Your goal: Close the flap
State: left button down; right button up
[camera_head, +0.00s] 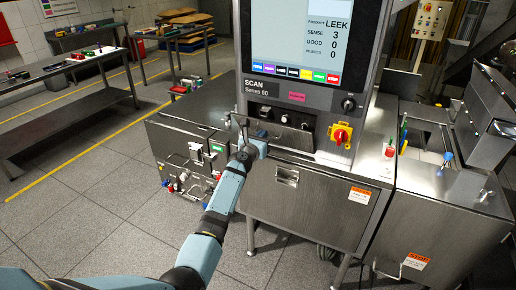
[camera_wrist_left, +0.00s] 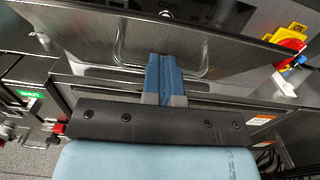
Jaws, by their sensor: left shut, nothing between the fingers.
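My left gripper (camera_head: 242,132) is at the front of the steel scanner machine, just below its screen housing. In the left wrist view its blue fingers (camera_wrist_left: 165,78) are together with nothing between them. A tilted steel panel (camera_wrist_left: 95,38) with a raised outline, likely the flap, lies right in front of the fingertips. I cannot tell whether they touch it. In the head view my wrist and gripper partly hide this area. The cabinet front (camera_head: 318,212) below has a small latch (camera_head: 287,177) and a warning label (camera_head: 359,195). My right gripper is not in view.
Pipes and valves (camera_head: 190,183) stick out at the left. A steel unit (camera_head: 440,220) stands at the right. The floor (camera_head: 95,220) at the left is clear.

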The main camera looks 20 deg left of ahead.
aim_at(269, 125)
pick_arm(q)
jog(key=w+r, duration=0.1)
jog(key=w, duration=0.1)
jog(key=w+r, duration=0.3)
jog(key=w, duration=0.1)
jog(key=shift+w+d+r, duration=0.1)
jog(key=shift+r, duration=0.2)
jog(key=shift+w+r, duration=0.25)
jog(key=shift+w, duration=0.5)
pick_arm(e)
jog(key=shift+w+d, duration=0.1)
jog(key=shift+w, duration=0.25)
pick_arm(q)
jog(key=shift+s, duration=0.15)
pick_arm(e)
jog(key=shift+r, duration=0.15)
